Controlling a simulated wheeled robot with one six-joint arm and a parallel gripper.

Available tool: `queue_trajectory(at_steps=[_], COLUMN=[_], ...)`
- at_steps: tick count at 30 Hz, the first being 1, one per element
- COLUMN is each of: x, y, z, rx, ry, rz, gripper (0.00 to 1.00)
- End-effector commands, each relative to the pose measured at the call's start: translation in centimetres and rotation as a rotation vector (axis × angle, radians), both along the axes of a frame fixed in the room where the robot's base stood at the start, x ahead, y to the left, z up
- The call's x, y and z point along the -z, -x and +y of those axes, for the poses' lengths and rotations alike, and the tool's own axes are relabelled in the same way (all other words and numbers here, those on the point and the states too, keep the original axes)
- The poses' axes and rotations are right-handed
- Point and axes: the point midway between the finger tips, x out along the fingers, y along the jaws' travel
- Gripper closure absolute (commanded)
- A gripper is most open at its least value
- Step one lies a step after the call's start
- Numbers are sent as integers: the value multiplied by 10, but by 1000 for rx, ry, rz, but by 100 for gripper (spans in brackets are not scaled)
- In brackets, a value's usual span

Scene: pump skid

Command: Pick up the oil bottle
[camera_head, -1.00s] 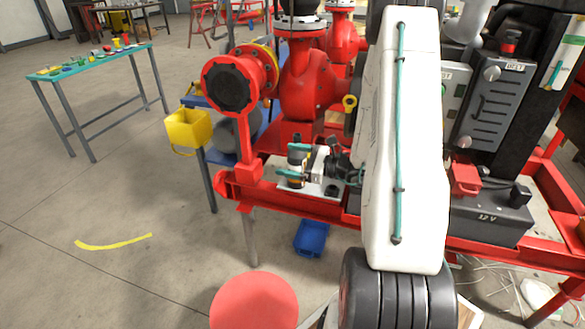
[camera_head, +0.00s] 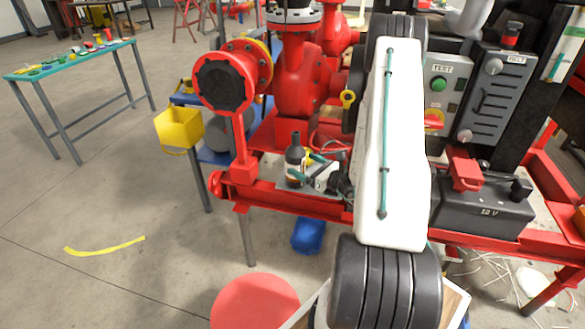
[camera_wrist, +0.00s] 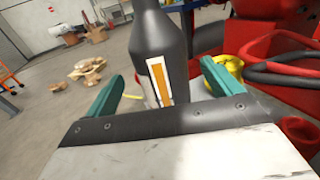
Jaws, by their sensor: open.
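The oil bottle (camera_head: 295,153) is dark grey with a narrow neck and stands upright on a small grey plate on the red skid. The wrist view shows it (camera_wrist: 158,35) close up, with an orange and white label. My gripper (camera_head: 308,168) is right beside the bottle, with its two teal fingers apart. In the wrist view the bottle shows between the fingers, with a gap on each side, and I see no grip on it. Its base is hidden by the gripper's dark front edge, and its top is cut off there.
A red pump (camera_head: 225,82) stands behind the bottle. Red hoses (camera_wrist: 285,50) and a yellow part (camera_wrist: 228,66) are close to the right finger. A yellow bin (camera_head: 179,127) hangs at the left, and a 12 V battery (camera_head: 482,208) sits at the right. Open floor lies left.

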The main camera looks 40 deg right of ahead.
Motion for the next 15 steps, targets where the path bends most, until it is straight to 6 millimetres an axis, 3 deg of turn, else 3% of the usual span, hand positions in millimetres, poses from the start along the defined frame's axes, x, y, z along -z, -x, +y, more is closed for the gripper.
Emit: queue_trajectory(at_steps=[15], x=[3], y=[-64], z=[7], rx=[-3], ry=[1], rz=[0], gripper=[10])
